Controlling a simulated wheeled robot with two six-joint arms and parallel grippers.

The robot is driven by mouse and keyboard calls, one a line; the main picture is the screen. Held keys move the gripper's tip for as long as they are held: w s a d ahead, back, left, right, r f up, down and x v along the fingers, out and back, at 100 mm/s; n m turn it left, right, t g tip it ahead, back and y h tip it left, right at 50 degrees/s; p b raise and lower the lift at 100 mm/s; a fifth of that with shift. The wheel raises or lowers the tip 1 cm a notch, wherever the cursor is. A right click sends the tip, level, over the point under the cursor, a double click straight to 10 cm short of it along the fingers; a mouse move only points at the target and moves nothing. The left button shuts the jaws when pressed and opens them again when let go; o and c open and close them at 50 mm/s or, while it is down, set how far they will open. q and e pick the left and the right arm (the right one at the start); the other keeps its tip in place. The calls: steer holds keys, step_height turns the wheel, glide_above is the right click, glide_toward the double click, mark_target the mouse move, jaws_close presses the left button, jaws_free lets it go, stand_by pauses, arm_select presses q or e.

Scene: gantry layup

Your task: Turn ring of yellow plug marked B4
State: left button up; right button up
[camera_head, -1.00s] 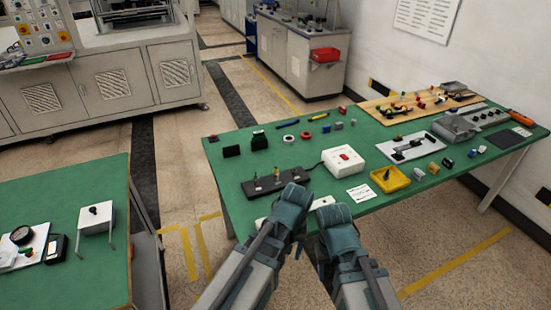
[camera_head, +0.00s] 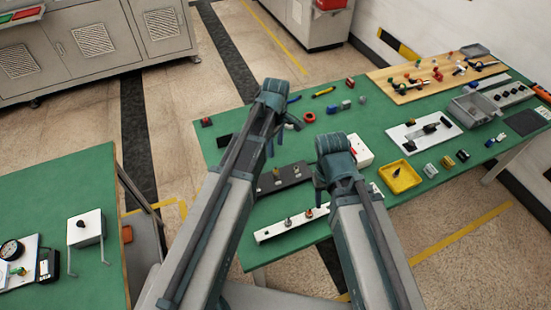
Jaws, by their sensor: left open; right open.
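No B4 marking is legible, and I cannot tell which part is the yellow plug. A white strip (camera_head: 270,234) with several small upright fittings lies along the near edge of the green table (camera_head: 225,150). A black strip (camera_head: 292,176) with small upright parts lies behind it, partly hidden by my arms. My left gripper (camera_head: 270,147) is open and empty over the table, near the black strip's far side. My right gripper (camera_head: 319,184) is open and empty above and between the two strips, near their right part. Neither gripper visibly touches anything.
A white box (camera_head: 360,150) is partly behind my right gripper. A yellow tray (camera_head: 387,187), small blocks (camera_head: 447,162), a white plate (camera_head: 398,134), a grey bin (camera_head: 475,106) and a wooden board (camera_head: 405,97) stand to the right. A second green table (camera_head: 60,185) is at left.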

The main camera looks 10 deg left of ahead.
mark_target(276, 169)
arm_select(q)
steer(key=shift+s, duration=0.1)
arm_select(e)
steer(key=shift+s, duration=0.15)
arm_select(q)
step_height(276, 169, down, 14)
steer(key=b, duration=1.4)
steer(key=shift+r, duration=0.1)
arm_select(e)
step_height(276, 169, down, 14)
steer(key=shift+r, duration=0.1)
arm_select(q)
jaws_close()
